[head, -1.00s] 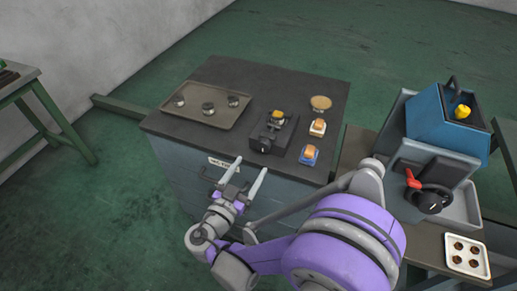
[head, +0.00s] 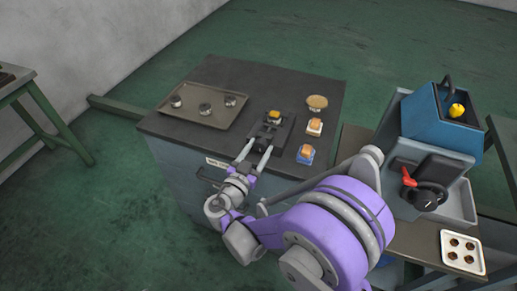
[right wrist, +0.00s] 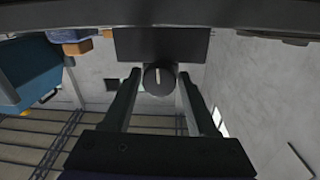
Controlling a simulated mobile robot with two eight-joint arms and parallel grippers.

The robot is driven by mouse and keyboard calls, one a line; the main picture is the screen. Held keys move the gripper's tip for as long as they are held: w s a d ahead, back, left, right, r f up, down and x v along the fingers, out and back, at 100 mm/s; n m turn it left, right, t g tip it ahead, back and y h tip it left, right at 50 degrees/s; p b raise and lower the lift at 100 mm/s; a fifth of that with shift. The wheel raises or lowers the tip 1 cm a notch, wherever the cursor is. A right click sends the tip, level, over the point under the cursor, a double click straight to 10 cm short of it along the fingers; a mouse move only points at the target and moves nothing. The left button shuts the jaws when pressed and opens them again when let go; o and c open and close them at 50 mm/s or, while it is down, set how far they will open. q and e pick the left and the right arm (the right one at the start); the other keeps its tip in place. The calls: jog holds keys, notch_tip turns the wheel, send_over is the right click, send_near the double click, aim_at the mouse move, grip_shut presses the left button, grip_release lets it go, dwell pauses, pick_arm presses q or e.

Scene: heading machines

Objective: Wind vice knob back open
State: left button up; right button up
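The small dark vice (head: 272,127) sits on the dark bench top with a yellow piece (head: 274,115) at its jaws. Its round black knob (right wrist: 158,79) faces my right gripper and carries a pale pointer line, upright in the right wrist view. My right gripper (head: 257,153) is at the front edge of the bench, with its two fingers apart. In the right wrist view its fingers (right wrist: 160,88) stand on either side of the knob, with a visible gap at each side. In the head view the knob is largely hidden between the fingertips. My left gripper is not in view.
A tray (head: 228,120) with several round dark parts lies left of the vice. A round dish (head: 317,103) and two small blocks on white and blue bases (head: 305,154) stand to its right. A blue machine (head: 438,120) with a red lever (head: 409,177) stands further right.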

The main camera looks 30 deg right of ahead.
grip_shut()
jog(key=shift+n, duration=0.3)
jog(key=n+b, duration=0.1)
jog(key=n, duration=0.2)
jog(key=shift+f+n+b, duration=0.1)
jog(key=shift+n+b, duration=0.2)
jog(key=shift+n, duration=0.1)
jog(key=n+b, duration=0.1)
jog(key=n, duration=0.3)
jog(key=shift+s+n+t, duration=0.1)
jog(key=shift+n+t, duration=0.2)
jog(key=shift+n, duration=0.1)
jog(key=n+b, duration=0.1)
jog(key=n, duration=0.3)
jog(key=shift+n, duration=0.3)
jog(key=n+b, duration=0.1)
jog(key=n, duration=0.4)
jog(key=shift+d+t, duration=0.1)
jog(key=shift+t, duration=0.2)
